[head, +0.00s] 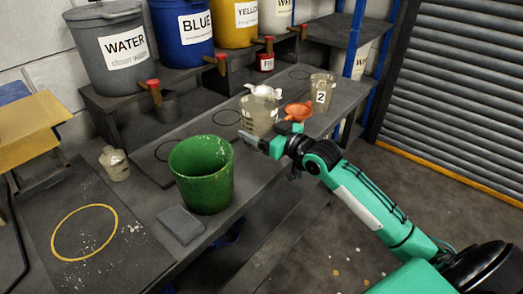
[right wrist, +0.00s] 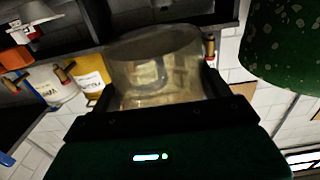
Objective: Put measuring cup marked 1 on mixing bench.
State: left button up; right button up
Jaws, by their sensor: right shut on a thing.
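A clear measuring cup (head: 259,115) stands upright at my right gripper (head: 258,142), beyond the green bucket in the head view. The gripper is shut on this cup, which also fills the middle of the right wrist view (right wrist: 155,70) between the fingers (right wrist: 158,100). I cannot read its mark, nor tell whether its base touches the bench. Another clear measuring cup, marked 2 (head: 321,92), stands farther right. The long dark bench (head: 240,168) runs diagonally across the head view; no label names it. My left gripper is not in view.
A green bucket (head: 202,175) stands close left of my right gripper. An orange funnel (head: 298,111) lies nearby. A small clear container (head: 114,163) stands left. Labelled buckets with taps line the back shelf.

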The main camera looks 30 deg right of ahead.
notch_tip(320, 180, down, 7)
jog(key=shift+f, duration=0.15)
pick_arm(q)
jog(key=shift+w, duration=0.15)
pick_arm(e)
jog(key=shift+f, duration=0.55)
jog(key=shift+f, duration=0.2)
jog(key=o, duration=1.2)
jog(key=shift+r, duration=0.25)
jog(key=shift+s+f, duration=0.1)
jog(key=shift+s, duration=0.15)
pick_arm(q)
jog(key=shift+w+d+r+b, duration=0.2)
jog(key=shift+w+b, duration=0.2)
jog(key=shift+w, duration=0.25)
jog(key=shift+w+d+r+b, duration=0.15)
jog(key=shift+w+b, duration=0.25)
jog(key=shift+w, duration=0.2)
pick_arm(e)
jog(key=v, duration=1.1)
jog(key=shift+s+d, duration=0.15)
jog(key=shift+s, duration=0.1)
